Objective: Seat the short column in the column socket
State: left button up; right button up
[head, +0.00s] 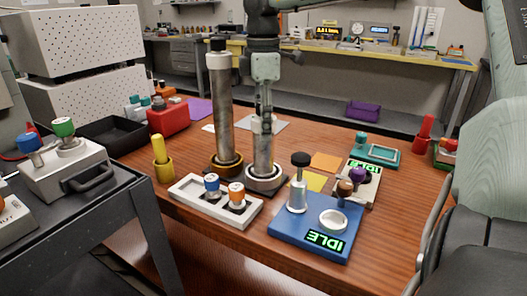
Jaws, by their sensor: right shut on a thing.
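My right gripper (263,122) comes down from the top middle of the head view and is shut on the short column (263,158), a grey metal cylinder held upright. The column's lower end is at the pale ring-shaped column socket (264,184). The near rim hides the very bottom, so I cannot tell whether it rests fully inside. The gripper covers the column's upper part. A taller grey column (219,110) with a black cap stands upright to the left in a brown ring (226,170). My left gripper is not in view.
A white rack (190,192) with blue-capped and orange-capped vials stands in front. A blue device (285,235) reading IDLE is to the right, with a black-knobbed metal post (298,190). A yellow cylinder (159,150) stands left.

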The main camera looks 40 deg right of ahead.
grip_shut()
jog(key=shift+r, duration=0.1)
jog(key=shift+w+r, duration=0.1)
